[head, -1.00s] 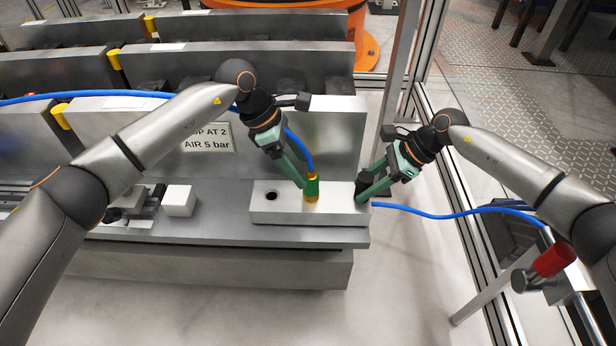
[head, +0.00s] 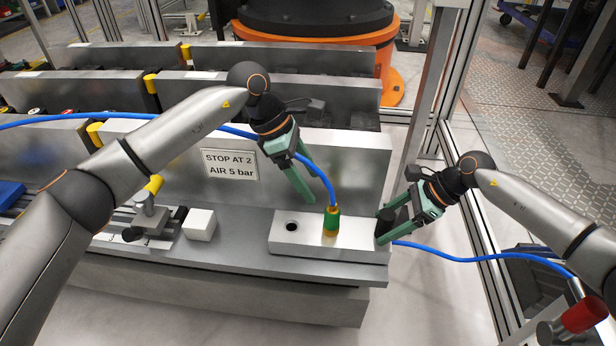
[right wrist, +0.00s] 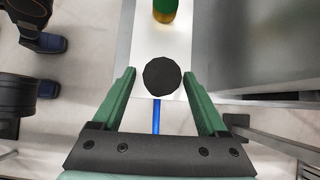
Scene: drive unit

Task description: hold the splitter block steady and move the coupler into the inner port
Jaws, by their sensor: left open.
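The silver splitter block (head: 352,249) lies on the grey bench ledge, with an open dark port hole (head: 292,227) in its left part. The green and gold coupler (head: 331,222) stands upright on the block to the right of that hole, with a blue hose at its top. My left gripper (head: 319,189) is open and empty, up and left of the coupler, apart from it. A black round post (head: 385,221) stands at the block's right end. My right gripper (right wrist: 159,74) is open, its fingers on either side of the post (right wrist: 162,77) with gaps showing. The coupler's lower end (right wrist: 165,12) also shows in the right wrist view.
A white cube (head: 199,225) sits on the ledge left of the block. A sign (head: 229,164) is on the metal wall behind. A blue hose (head: 450,258) runs right from the block's end. A red cylinder (head: 583,315) is at lower right.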

